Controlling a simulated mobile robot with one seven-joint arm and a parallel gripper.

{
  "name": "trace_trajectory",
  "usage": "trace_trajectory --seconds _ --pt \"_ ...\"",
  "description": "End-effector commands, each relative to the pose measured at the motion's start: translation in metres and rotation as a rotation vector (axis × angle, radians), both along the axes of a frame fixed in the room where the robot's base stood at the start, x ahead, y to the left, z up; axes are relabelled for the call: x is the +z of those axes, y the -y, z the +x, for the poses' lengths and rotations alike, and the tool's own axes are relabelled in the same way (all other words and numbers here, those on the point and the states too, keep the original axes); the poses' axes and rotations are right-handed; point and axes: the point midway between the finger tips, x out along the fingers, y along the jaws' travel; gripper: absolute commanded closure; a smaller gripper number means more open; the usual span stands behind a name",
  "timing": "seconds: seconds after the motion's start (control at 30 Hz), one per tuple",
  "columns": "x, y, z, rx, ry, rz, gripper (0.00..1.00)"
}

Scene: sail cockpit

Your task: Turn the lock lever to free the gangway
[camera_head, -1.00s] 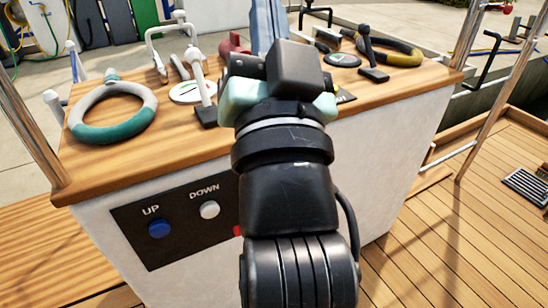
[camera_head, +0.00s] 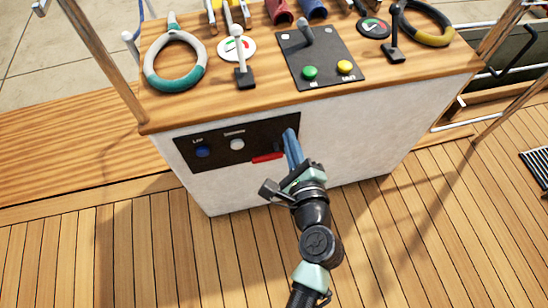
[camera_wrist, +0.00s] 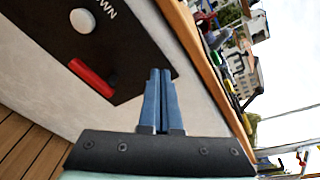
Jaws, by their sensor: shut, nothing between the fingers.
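A red lever (camera_head: 268,157) is on the right part of the black panel (camera_head: 218,160) on the console's white front, lying nearly level. In the wrist view the red lever (camera_wrist: 91,78) lies slanted at the left of the fingers. My gripper (camera_head: 290,131) is shut and empty, its blue fingers pointing at the panel's right end. In the wrist view the gripper (camera_wrist: 160,72) is apart from the red lever. Whether the fingertips touch the panel I cannot tell. No gangway can be made out.
A blue button (camera_head: 203,151) and a white button (camera_head: 237,144) sit left of the lever. The wooden console top (camera_head: 190,105) overhangs above, with a green-white ring (camera_head: 159,84), levers, and a black plate (camera_head: 322,68) with buttons. Plank deck in front is clear.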

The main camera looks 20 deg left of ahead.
Motion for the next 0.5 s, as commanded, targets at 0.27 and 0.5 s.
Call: trace_trajectory --seconds 0.27,0.5 --pt "-0.107 -0.002 -0.088 -0.127 -0.477 0.543 1.0" --pt "-0.124 -0.001 -0.105 -0.165 -0.559 0.649 1.0"
